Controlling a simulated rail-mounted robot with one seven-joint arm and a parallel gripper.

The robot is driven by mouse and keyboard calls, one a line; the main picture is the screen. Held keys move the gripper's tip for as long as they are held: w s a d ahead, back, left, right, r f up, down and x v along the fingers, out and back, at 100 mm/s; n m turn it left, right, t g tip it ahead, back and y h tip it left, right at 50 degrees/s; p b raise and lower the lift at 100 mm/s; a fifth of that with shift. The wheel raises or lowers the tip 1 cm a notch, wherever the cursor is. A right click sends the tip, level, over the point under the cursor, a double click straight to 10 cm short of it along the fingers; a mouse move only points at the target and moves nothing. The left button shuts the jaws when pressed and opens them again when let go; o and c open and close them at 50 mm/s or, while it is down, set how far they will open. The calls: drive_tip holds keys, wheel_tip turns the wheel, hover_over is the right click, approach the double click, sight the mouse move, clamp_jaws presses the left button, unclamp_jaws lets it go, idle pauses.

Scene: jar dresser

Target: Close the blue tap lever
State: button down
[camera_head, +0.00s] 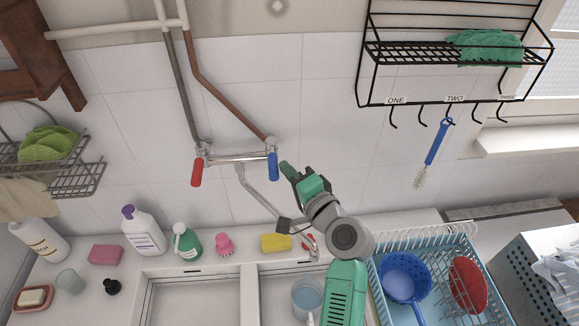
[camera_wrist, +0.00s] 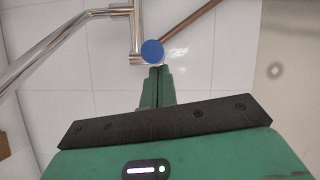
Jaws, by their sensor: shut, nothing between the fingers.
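The blue tap lever (camera_head: 273,166) hangs down from the right end of the wall-mounted tap. In the wrist view its round blue end (camera_wrist: 152,51) faces the camera, just beyond my fingertips. My gripper (camera_head: 286,168) is to the right of the blue lever in the head view, with its fingers pointing up and left toward it. The fingers are together and empty in the wrist view (camera_wrist: 158,72). I cannot tell whether the fingertips touch the lever. The red tap lever (camera_head: 197,172) hangs down at the left end of the tap.
The metal spout (camera_head: 262,198) runs from the tap down over the sink (camera_head: 185,298). A dish rack (camera_head: 440,285) with a blue colander stands at the right. A black wire shelf (camera_head: 460,55) with hooks hangs at upper right. Bottles and sponges line the sink's back edge.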

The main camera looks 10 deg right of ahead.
drive_tip(key=shift+a+f, duration=0.1)
drive_tip(key=shift+a, duration=0.15)
drive_tip(key=d+b+v, duration=0.1)
drive_tip(key=b+v, duration=0.1)
drive_tip(key=v, duration=0.9)
drive_tip(key=shift+d+r+b, duration=0.35)
drive_tip(key=shift+d+r, duration=0.05)
drive_tip(key=shift+r, duration=0.05)
drive_tip(key=s+a+r+n+t+h+p, duration=0.2)
drive_tip(key=a+r+n, duration=0.2)
drive_tip(key=r, duration=0.8)
drive_tip(key=s+a+r+n+t+h+p, duration=0.25)
drive_tip(key=a+r+n, duration=0.2)
drive_tip(key=r, duration=0.75)
drive_tip(key=s+a+r+n+t+h+p, duration=0.1)
drive_tip(key=s+a+r+t, duration=0.1)
drive_tip(key=s+r, duration=0.3)
drive_tip(key=s+a+r+n+t+h+p, duration=0.1)
drive_tip(key=s+r+t+h, duration=0.1)
drive_tip(key=s+r, duration=0.4)
wheel_tip(320, 180, up, 4)
drive_tip(key=shift+s+a+f+t, duration=0.1)
drive_tip(key=shift+s+a+t, duration=0.25)
drive_tip(key=shift+a, duration=0.05)
